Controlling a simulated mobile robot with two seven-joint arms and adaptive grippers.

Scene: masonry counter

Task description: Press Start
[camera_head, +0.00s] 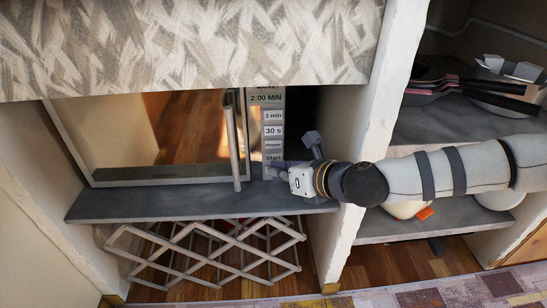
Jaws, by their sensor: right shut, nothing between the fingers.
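A microwave (150,130) with a reflective door and a vertical handle (233,140) sits in a niche on a dark shelf. Its control panel (268,115) is on the right side, with buttons marked 1 min, 30 s, Power and Start. The Start button (273,158) is the lowest label that shows. My left gripper is not in view.
A white upright wall (345,110) stands right of the microwave, behind my right arm. Shelves on the right hold a bowl with dark-handled utensils (480,88) and other dishes. A folding lattice rack (210,250) stands below the microwave shelf (150,205). A patterned panel (200,40) overhangs above.

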